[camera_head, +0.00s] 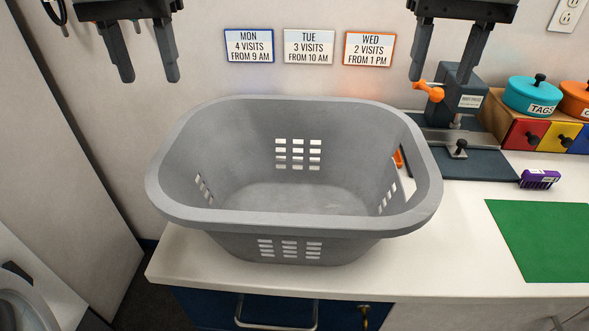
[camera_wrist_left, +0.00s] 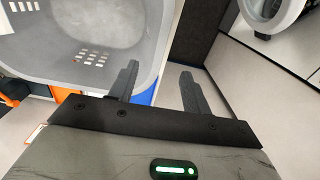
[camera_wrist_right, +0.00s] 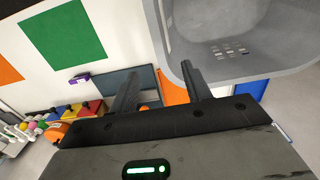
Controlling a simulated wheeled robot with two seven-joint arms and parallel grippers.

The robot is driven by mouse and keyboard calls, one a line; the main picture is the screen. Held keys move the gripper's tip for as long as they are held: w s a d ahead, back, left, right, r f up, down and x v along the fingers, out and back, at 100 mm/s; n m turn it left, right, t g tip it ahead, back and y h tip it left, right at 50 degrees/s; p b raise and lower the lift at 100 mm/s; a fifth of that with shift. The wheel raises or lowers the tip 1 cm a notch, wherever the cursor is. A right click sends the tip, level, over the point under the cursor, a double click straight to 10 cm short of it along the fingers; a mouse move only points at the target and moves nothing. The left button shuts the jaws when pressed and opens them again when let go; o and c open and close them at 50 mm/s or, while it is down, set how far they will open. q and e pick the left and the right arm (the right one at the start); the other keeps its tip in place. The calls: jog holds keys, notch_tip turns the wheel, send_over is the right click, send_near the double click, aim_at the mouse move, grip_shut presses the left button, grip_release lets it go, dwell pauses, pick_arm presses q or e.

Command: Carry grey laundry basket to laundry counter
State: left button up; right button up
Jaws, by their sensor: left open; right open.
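The grey laundry basket (camera_head: 296,222) stands upright and empty on the white counter (camera_head: 200,262), near its left end. It has slotted walls and a handle opening at its right end. My left gripper (camera_head: 146,78) is open and empty, above and behind the basket's left end. My right gripper (camera_head: 446,80) is open and empty, above and behind its right end. The basket also shows at the upper left of the left wrist view (camera_wrist_left: 120,22) and at the upper right of the right wrist view (camera_wrist_right: 290,68). Neither gripper touches it.
A dark clamp-like device (camera_head: 455,115) with an orange handle stands right of the basket. A teal tin (camera_head: 532,94) sits on coloured drawers (camera_head: 527,133). A round-doored machine (camera_head: 25,300) is at lower left.

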aim_at(174, 158)
pick_arm(q)
jog(key=f, duration=1.6)
jog(key=shift+s, duration=0.2)
pick_arm(e)
jog(key=f, duration=1.6)
jog(key=shift+s, duration=0.2)
pick_arm(q)
grip_shut()
pick_arm(e)
grip_shut()
pick_arm(q)
jog(key=shift+a, duration=0.15)
pick_arm(e)
jog(key=shift+d, duration=0.15)
pick_arm(q)
jog(key=shift+r, duration=0.1)
pick_arm(e)
jog(key=shift+r, duration=0.1)
